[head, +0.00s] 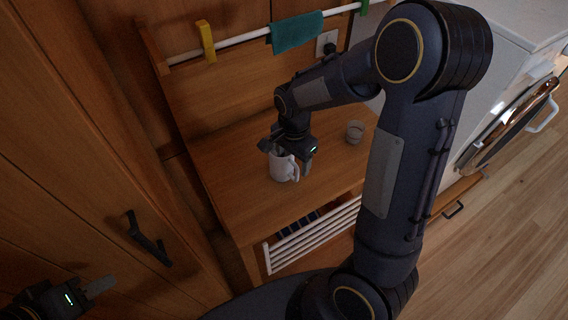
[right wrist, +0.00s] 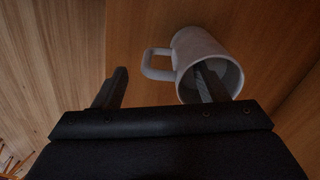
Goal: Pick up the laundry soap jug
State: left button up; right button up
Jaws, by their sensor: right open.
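The white jug (head: 281,169), shaped like a mug with one side handle, stands on the wooden counter (head: 238,165). My right gripper (head: 287,157) is open at the jug, with fingers apart. In the right wrist view the jug (right wrist: 203,48) shows its open mouth and its handle to the left. One finger of my right gripper (right wrist: 161,70) overlaps the mouth and seems to reach inside it. The other finger is left of the handle, with the handle between them. My left gripper (head: 98,289) is at the lower left, far from the jug; its jaw opening is unclear.
A small grey cup (head: 355,131) stands on the counter right of the jug. A white rail (head: 240,40) with a teal cloth (head: 297,32) runs behind. A white slatted rack (head: 311,236) is below the counter's front. A wooden door with a black handle (head: 148,238) is at left.

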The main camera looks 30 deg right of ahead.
aim_at(292, 177)
notch_tip(292, 177, down, 6)
dwell(0.4)
jog(key=c, duration=1.4)
